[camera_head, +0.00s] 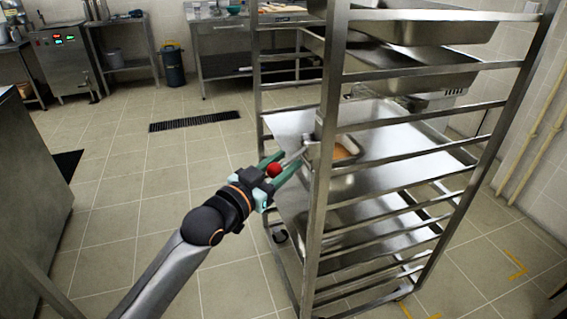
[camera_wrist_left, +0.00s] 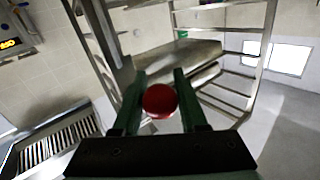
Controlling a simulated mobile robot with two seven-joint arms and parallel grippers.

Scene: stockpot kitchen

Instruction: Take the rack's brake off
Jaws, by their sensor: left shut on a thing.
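The steel rack (camera_head: 329,150) stands at the right in the head view, with trays and shelves on its rails. The brake lever (camera_head: 293,158) sticks out from the rack's near post and ends in a red ball knob (camera_head: 274,170). My left gripper (camera_head: 276,168) is shut on the red knob, with its green fingers on either side. In the left wrist view the red knob (camera_wrist_left: 160,101) sits between the two green fingers, with the rack (camera_wrist_left: 190,50) behind it. The lever's shaft is hidden behind the knob there. My right gripper is in neither view.
A tray with orange-brown contents (camera_head: 342,152) sits on a middle shelf of the rack. A steel counter (camera_head: 30,170) stands at the left. A floor drain (camera_head: 195,121), a bin (camera_head: 172,64) and a work table (camera_head: 222,45) lie farther back. The tiled floor between is clear.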

